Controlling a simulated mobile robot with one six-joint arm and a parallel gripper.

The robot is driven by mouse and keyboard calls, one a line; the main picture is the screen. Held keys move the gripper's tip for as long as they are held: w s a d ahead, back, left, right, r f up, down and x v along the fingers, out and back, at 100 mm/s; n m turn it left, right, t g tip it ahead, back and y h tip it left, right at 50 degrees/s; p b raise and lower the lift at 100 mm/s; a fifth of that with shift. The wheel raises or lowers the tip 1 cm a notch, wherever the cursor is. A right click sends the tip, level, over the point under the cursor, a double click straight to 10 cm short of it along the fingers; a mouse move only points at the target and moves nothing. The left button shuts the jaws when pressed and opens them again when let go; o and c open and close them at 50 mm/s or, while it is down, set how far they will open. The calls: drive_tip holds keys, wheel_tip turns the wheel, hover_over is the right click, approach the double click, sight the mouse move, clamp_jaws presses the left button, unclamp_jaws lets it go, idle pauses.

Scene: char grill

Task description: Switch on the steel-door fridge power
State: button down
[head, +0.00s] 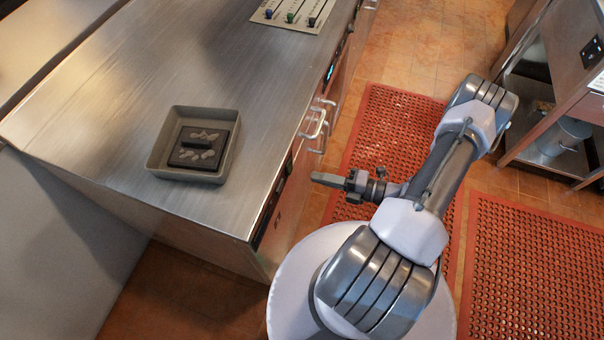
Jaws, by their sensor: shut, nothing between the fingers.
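A steel counter unit (160,75) with bar handles (316,122) on its front, seen steeply from above, looks like the steel-door fridge. A dark control panel (268,212) runs along its front face near the close corner; its switch and markings are too foreshortened to read. A small lit blue display (330,73) shows farther along the same front. My gripper (316,178) is shut and empty. It points left at the front face, near the dark panel and just below the handles in the picture. I cannot tell whether it touches anything.
A grey tray (153,155) with a dark block sits on the counter. A board with several coloured sliders (292,13) lies at the far end. Red perforated mats (387,125) cover the floor. A steel shelf unit (562,65) with a pot (562,137) stands right.

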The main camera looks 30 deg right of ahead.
sight(290, 168)
drive_tip(key=b+x, duration=0.1)
drive_tip(key=x, duration=0.4)
drive_tip(key=shift+w+a, duration=0.2)
drive_tip(key=shift+w, duration=0.1)
drive_tip(key=shift+w+a+f, duration=0.1)
